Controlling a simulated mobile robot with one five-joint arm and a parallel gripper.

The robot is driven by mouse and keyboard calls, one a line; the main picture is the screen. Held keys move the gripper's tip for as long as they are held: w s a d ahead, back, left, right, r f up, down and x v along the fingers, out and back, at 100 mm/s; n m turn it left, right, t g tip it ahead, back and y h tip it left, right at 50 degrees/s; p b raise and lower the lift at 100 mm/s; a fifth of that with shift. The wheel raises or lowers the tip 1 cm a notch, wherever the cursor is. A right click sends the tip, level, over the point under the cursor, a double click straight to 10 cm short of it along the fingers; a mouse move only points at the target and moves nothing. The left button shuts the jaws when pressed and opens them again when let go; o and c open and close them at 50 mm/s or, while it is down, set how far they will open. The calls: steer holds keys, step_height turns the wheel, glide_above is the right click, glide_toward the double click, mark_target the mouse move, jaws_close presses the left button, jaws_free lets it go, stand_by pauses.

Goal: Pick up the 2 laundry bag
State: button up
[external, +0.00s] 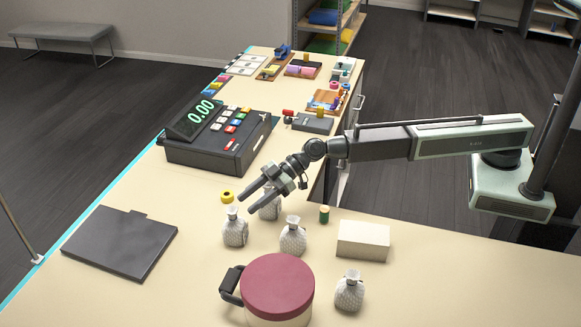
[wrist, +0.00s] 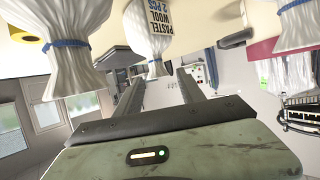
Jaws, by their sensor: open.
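Several grey-white tied cloth bags stand upright on the counter: a left bag (external: 235,230), one partly behind my gripper (external: 270,208), a middle bag (external: 293,238) and a front right bag (external: 349,292). My gripper (external: 247,198) is open and empty, just above and beside the left ones. In the wrist view, which looks upside down, a bag labelled "PASTEL WOOL 2 PCS" (wrist: 148,22) shows ahead, its blue-tied neck near the fingertips (wrist: 160,82) but not held. Two blue-tied bags flank it, left (wrist: 68,45) and right (wrist: 297,25). I cannot match the labelled bag to the external view.
A red-lidded pot (external: 278,287) stands in front, with a pale box (external: 363,240) to its right. A cash register (external: 215,140) stands behind; a dark flat board (external: 120,243) lies left.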

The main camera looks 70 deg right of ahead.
mark_target(232, 214)
steer(key=b+x, duration=0.1)
steer(key=x, duration=0.3)
steer(key=b+x, duration=0.1)
steer(key=x, duration=0.2)
steer(key=shift+w+d+f+b, duration=0.25)
steer(key=shift+f+b, duration=0.1)
steer(key=shift+s+r, duration=0.1)
steer(key=shift+r, duration=0.05)
jaws_close()
stand_by(0.8)
